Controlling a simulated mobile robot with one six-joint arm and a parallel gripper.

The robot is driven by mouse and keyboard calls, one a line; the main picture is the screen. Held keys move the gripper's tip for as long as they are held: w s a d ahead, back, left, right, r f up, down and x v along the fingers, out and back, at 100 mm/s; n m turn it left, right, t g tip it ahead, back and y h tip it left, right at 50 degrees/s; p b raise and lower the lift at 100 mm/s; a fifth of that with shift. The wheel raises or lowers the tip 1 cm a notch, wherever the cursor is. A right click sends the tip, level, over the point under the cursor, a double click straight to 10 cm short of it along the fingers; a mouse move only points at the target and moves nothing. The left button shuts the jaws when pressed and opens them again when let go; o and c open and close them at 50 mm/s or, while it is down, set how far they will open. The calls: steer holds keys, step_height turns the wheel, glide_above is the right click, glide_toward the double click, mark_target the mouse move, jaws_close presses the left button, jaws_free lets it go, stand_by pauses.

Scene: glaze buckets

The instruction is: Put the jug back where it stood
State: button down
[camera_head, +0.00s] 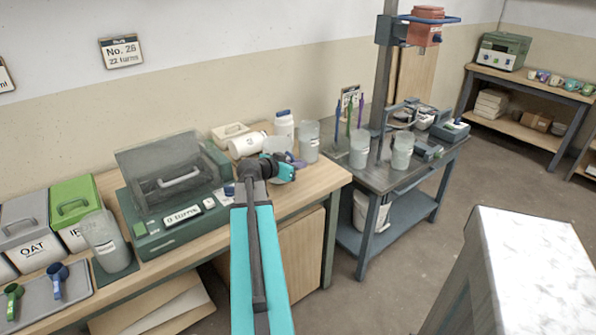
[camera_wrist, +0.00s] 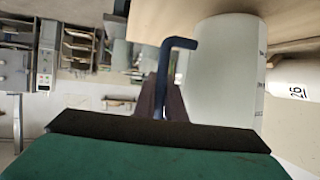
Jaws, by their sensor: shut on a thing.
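My gripper (camera_head: 284,170) is over the right part of the wooden bench, shut on what looks like the jug. The jug (camera_head: 277,145) shows only as a greyish shape behind the gripper, with a purple part beside it; the rest is hidden. In the wrist view a blue bent bar (camera_wrist: 167,75) rises beyond the dark gripper pad, with a purple-grey piece around its foot. I cannot tell whether the jug touches the bench.
The green machine (camera_head: 175,190) fills the bench's middle. A grey cart (camera_head: 400,166) stands right, holding more clear containers.

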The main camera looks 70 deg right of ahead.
steer(key=shift+f, duration=1.3)
steer(key=c, duration=1.8)
jaws_free()
steer(key=shift+a, duration=0.1)
steer(key=b+v, duration=0.1)
steer(key=v, duration=1)
steer(key=shift+a+r+b, duration=0.2)
steer(key=shift+a+b, duration=0.1)
steer(key=shift+a, duration=0.05)
